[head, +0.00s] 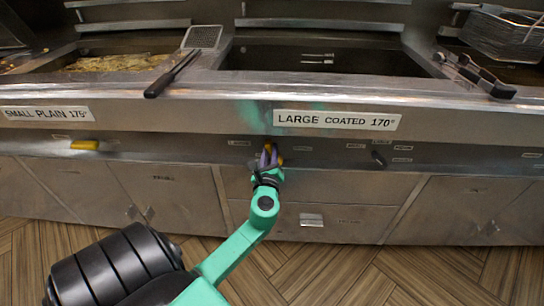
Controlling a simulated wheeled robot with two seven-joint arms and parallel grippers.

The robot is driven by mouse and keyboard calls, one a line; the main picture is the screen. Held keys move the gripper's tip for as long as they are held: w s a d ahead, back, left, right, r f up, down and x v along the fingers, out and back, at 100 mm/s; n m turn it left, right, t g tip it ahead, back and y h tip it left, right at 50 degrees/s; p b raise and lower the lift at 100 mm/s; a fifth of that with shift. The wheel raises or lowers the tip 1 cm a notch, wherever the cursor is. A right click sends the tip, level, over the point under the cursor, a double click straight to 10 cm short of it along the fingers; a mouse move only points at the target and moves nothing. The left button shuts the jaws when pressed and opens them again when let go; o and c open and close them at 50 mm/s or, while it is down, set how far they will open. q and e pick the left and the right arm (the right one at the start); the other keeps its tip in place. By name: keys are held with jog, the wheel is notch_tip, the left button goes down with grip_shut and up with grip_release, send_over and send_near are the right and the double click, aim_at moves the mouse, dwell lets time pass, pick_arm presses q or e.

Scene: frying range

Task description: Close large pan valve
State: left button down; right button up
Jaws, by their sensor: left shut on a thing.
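The large pan (330,57) is the wide dark basin in the middle of the range, above the label "LARGE COATED 170°" (337,121). Its valve (279,149) shows as a small yellow piece on the front panel below the label. My left gripper (269,156) is at the valve, its fingers shut on the yellow handle. The fingers hide most of the handle, so I cannot tell its exact angle. My right gripper is not in view.
A yellow handle (85,145) sits under the "SMALL PLAIN" label (46,113) at left. A black knob (378,158) is to the right. A black-handled spatula (172,75) and dark tongs (474,73) lie over the rim. A wire basket (503,36) is at top right.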

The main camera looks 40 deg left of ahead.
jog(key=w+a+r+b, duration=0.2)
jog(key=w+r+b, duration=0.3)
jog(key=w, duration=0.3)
pick_arm(q)
jog(key=shift+s+a+f+n+b, duration=0.2)
jog(key=shift+f+n+b, duration=0.35)
jog(key=shift+n, duration=1.6)
jog(key=shift+s+a+f+n+b, duration=0.2)
jog(key=shift+n+b, duration=0.6)
jog(key=shift+n, duration=1.3)
jog(key=shift+s+a+f+n+b, duration=0.15)
jog(key=shift+f+n+b, duration=0.4)
jog(key=shift+n, duration=1.6)
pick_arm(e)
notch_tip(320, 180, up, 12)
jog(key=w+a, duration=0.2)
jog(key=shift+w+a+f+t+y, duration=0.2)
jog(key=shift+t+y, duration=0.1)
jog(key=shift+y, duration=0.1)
pick_arm(q)
jog(key=shift+w+r, duration=0.1)
jog(key=c, duration=0.7)
grip_release()
